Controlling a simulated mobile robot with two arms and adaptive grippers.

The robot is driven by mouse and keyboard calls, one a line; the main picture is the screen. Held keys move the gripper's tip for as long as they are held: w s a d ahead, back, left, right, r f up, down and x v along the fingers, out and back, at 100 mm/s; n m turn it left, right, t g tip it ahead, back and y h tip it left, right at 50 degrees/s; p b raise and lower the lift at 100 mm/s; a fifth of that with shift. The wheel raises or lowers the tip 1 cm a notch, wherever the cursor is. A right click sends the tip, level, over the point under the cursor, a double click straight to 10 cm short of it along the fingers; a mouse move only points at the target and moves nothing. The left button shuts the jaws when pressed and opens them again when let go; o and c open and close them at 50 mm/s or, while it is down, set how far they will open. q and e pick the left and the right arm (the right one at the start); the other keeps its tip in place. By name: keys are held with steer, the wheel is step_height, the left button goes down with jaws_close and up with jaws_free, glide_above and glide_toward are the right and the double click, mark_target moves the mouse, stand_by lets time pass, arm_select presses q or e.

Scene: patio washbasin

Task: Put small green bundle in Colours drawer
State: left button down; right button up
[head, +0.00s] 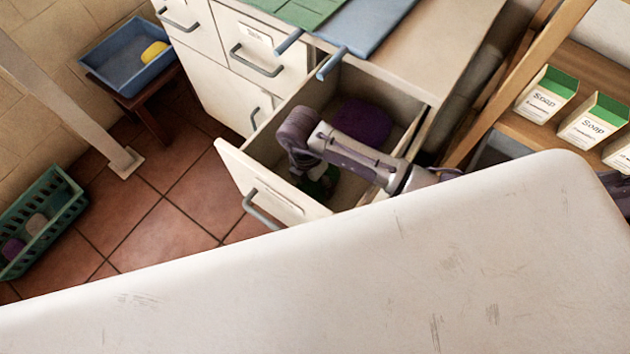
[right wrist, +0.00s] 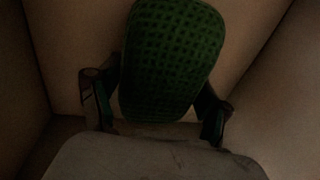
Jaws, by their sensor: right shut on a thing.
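The small green bundle (right wrist: 172,55) has a woven, checked surface and sits between the two fingers of my right gripper (right wrist: 158,108) in the right wrist view. In the head view, my right arm reaches into an open cream drawer (head: 262,194), and the green bundle (head: 318,187) shows low inside it, partly hidden by my gripper. The right gripper is shut on the bundle. I cannot tell whether the bundle touches the drawer floor. The label on the drawer front is too small to read. My left gripper is not in view.
A purple bundle (head: 362,122) lies at the back of the open drawer. Closed drawers (head: 262,60) are beside it. Soap boxes (head: 546,95) stand on a shelf at right. A green basket (head: 45,215) is on the floor.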

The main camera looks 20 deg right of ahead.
steer(key=shift+f, duration=0.15)
steer(key=o, duration=1.1)
steer(key=shift+o, duration=0.2)
step_height(320, 180, up, 12)
steer(key=w+a+p, duration=0.1)
steer(key=shift+w, duration=0.3)
